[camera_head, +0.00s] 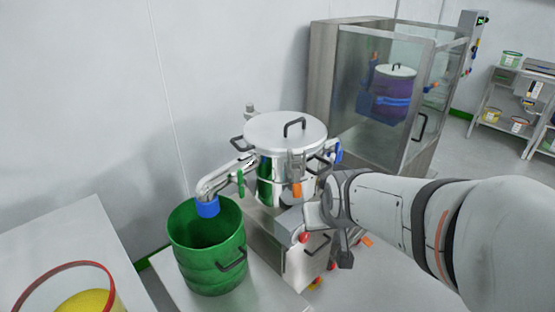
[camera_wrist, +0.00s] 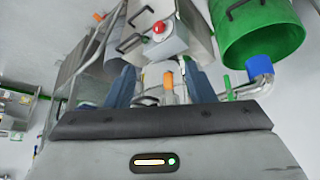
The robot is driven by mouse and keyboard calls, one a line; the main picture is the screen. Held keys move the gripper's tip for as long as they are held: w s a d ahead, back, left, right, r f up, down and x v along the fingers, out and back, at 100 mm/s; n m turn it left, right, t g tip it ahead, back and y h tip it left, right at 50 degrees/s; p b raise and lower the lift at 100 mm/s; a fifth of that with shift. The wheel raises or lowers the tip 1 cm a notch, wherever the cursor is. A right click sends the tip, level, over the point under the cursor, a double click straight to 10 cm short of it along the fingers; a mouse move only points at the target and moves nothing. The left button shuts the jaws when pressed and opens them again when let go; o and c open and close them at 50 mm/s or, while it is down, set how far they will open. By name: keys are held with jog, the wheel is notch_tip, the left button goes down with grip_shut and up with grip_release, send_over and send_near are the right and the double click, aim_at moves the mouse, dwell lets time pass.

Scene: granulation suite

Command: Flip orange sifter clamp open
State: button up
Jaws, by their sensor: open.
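The sifter (camera_head: 270,170) is a shiny metal drum with a lidded top in the head view. An orange-tipped clamp (camera_head: 297,189) hangs on its front side. In the wrist view an upright orange handle (camera_wrist: 168,82) shows in front of my gripper, between two dark bluish finger shapes; it looks like the same clamp. My gripper (camera_head: 314,214) is just right of and below the clamp in the head view. In the wrist view my gripper (camera_wrist: 163,88) is open and holds nothing. Whether a finger touches the clamp cannot be told.
A green bin (camera_head: 207,250) stands under the blue-ended spout (camera_head: 207,207) on the left. A red button (camera_head: 304,238) sits on the metal base below the sifter. A glass-walled cabinet (camera_head: 385,95) stands behind. A table with a yellow-filled container (camera_head: 85,300) is front left.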

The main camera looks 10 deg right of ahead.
jog(key=w+f+t+b, duration=0.5)
jog(key=w+f+b, duration=0.3)
jog(key=w, duration=0.4)
jog(key=t+y+b, duration=0.1)
jog(key=t+b, duration=0.6)
send_near(296, 190)
jog(key=w, duration=0.3)
jog(key=shift+w+d+f+n, duration=0.15)
jog(key=shift+w+d+n, duration=0.15)
jog(key=shift+w, duration=0.2)
jog(key=w, duration=0.6)
jog(key=shift+w+a+b, duration=0.25)
jog(key=shift+w+b, duration=0.05)
jog(key=shift+w, duration=0.1)
jog(key=shift+c, duration=0.3)
grip_shut()
jog(key=shift+a, duration=0.2)
jog(key=shift+y, duration=0.4)
